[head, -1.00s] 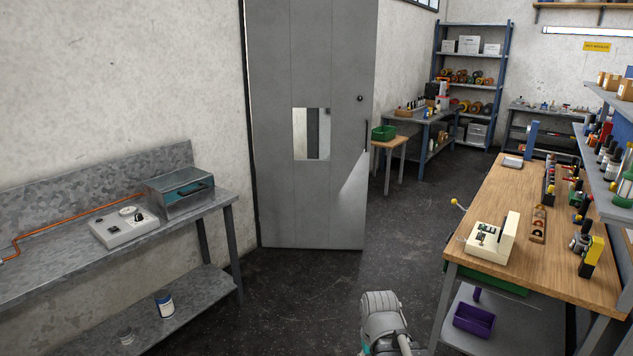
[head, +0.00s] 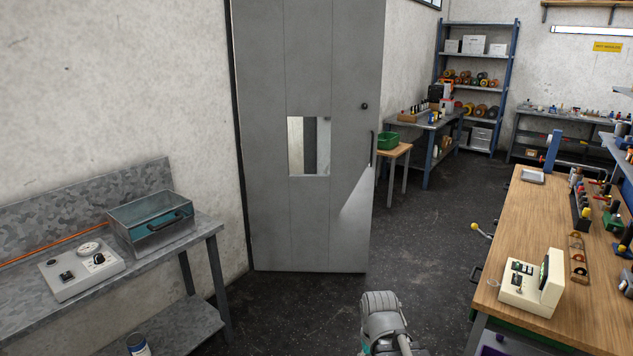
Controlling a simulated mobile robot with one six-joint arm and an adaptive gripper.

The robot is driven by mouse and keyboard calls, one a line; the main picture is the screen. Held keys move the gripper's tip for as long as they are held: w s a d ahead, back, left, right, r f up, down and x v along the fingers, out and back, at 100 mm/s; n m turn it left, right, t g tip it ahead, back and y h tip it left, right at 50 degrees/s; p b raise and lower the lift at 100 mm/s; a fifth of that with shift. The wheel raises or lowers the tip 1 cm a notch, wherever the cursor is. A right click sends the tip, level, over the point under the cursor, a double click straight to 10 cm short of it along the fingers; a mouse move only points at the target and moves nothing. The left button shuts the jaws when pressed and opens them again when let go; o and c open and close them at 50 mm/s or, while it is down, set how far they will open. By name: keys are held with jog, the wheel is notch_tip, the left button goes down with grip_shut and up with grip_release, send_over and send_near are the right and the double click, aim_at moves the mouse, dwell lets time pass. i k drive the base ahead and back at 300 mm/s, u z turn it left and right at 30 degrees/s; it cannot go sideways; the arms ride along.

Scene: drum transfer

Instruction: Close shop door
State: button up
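The shop door (head: 263,150) is a tall grey panelled door with a small window (head: 309,147). It stands ajar, swung out from the wall at its left edge. A dark vertical handle (head: 372,149) and a round knob (head: 364,106) are near its right edge. A patch of light falls on its lower right. Part of my own arm shows at the bottom centre, well in front of the door and apart from it. My gripper's fingers are not visible.
A galvanised bench (head: 128,291) with a control box (head: 82,269) and a metal tank (head: 152,222) stands at the left. A wooden-topped workbench (head: 513,233) stands at the right. Dark floor (head: 420,240) is clear between them. A small table with a green bin (head: 387,141) stands beyond the door.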

aim_at(294, 58)
jog(key=u, duration=0.15)
jog(key=i, duration=3.3)
jog(key=u, duration=0.2)
